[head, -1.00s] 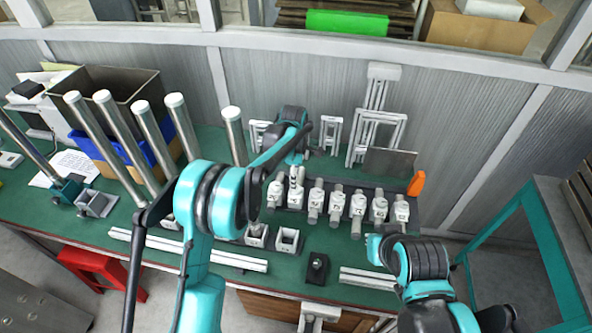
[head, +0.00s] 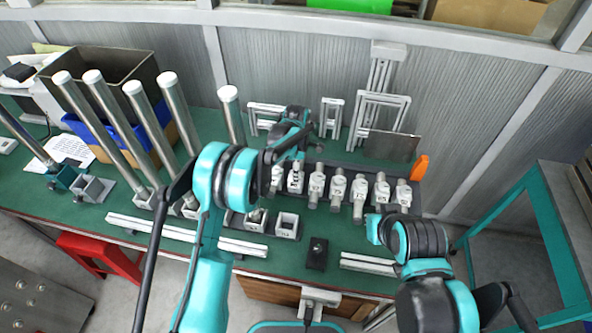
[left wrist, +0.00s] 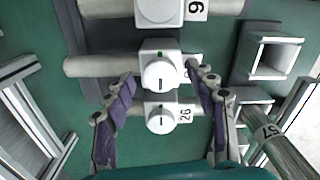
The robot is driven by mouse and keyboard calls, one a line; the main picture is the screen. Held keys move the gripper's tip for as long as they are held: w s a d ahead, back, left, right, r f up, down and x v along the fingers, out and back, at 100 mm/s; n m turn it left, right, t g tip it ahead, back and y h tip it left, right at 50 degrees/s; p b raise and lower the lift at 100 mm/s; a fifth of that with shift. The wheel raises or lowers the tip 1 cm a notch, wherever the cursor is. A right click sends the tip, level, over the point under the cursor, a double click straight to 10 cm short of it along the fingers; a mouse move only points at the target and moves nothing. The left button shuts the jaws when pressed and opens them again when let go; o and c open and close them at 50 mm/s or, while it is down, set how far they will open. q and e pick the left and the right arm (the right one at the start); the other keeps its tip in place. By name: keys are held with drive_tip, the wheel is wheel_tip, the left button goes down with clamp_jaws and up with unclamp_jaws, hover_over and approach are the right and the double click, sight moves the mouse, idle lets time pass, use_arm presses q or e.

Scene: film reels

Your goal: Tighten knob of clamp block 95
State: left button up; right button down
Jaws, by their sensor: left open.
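Several pale clamp blocks, each on a metal rod, stand in a row on a dark rack (head: 345,170) in the head view. My left gripper (head: 292,152) is over the left end of the row. In the left wrist view a block with a round white knob (left wrist: 159,75) lies between the tips of my open left gripper (left wrist: 166,77), with room on both sides. The knob has a dark line, and a green mark shows above it. A nearer block's knob (left wrist: 160,117) sits below, and a farther block (left wrist: 158,10) above. I cannot read a 95 label.
Tall metal posts (head: 90,110) lean at the left beside a bin (head: 110,72). Square open holders (head: 287,225), a small black block (head: 317,253) and metal rails (head: 240,247) lie in front of the rack. A dark plate (head: 390,146) and an orange piece (head: 420,167) stand behind.

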use_arm(q)
drive_tip(key=c, duration=1.2)
drive_tip(key=shift+o, duration=0.2)
